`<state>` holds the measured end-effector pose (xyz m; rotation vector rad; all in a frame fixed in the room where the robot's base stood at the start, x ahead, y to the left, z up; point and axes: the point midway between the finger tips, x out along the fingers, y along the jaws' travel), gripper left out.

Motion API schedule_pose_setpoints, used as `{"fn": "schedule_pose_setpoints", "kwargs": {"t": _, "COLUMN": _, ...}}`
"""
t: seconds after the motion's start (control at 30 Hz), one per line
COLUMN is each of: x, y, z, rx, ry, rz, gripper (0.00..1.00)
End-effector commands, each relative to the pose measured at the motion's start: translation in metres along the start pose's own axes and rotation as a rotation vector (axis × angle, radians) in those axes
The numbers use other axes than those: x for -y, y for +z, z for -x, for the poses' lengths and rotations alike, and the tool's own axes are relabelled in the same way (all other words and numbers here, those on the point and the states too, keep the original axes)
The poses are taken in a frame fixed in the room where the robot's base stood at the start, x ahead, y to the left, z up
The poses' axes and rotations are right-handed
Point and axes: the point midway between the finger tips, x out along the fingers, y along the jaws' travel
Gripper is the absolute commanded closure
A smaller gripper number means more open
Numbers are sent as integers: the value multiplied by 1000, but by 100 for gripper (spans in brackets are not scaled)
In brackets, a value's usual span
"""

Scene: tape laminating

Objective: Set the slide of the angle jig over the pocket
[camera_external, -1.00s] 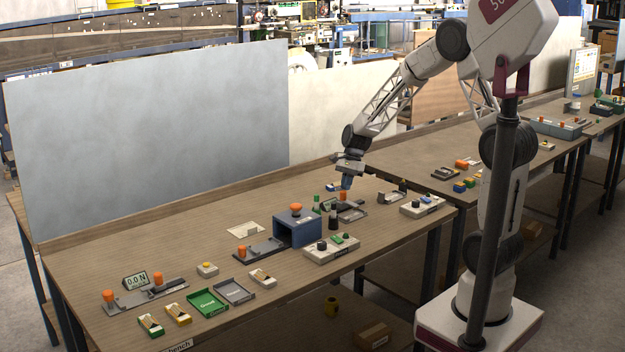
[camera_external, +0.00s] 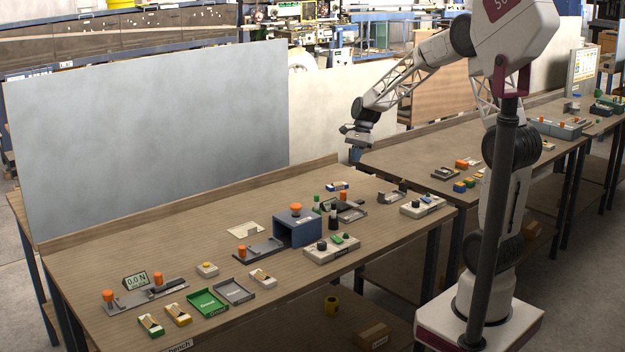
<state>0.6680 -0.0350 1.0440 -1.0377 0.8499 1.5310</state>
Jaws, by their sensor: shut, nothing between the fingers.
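My gripper (camera_external: 357,150) hangs in the air above the back right edge of the workbench, shut and empty, touching nothing. What looks like the angle jig (camera_external: 352,213) is a small grey fixture with a dark display and orange knob (camera_external: 342,196), behind and right of the blue box. Its slide and pocket are too small and partly hidden to tell how they sit to each other. My gripper is well above and behind this fixture.
The blue box (camera_external: 296,228) with an orange knob stands mid-bench. A force-gauge fixture (camera_external: 150,292) lies at the left. A green tray (camera_external: 207,303), a grey tray (camera_external: 234,291) and a button box (camera_external: 331,250) are along the front. The left rear bench top is mostly clear.

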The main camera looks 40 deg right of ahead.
Motion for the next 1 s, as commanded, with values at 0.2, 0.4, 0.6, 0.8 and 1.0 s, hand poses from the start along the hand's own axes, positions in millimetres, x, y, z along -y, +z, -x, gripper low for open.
{"fn": "schedule_pose_setpoints", "kwargs": {"t": 0.2, "x": 0, "y": 0, "z": 1, "rx": 0, "ry": 0, "rz": 0, "gripper": 100}}
{"fn": "schedule_pose_setpoints", "kwargs": {"t": 0.4, "x": -1, "y": -2, "z": 2, "rx": 0, "ry": 0, "rz": -1, "gripper": 100}}
{"fn": "schedule_pose_setpoints", "kwargs": {"t": 0.6, "x": -5, "y": -19, "z": 6, "rx": 1, "ry": 1, "rz": -2, "gripper": 100}}
{"fn": "schedule_pose_setpoints", "kwargs": {"t": 0.8, "x": -5, "y": -22, "z": 6, "rx": 0, "ry": 1, "rz": -1, "gripper": 100}}
{"fn": "schedule_pose_setpoints", "kwargs": {"t": 1.0, "x": -5, "y": -22, "z": 6, "rx": 0, "ry": 1, "rz": -1, "gripper": 100}}
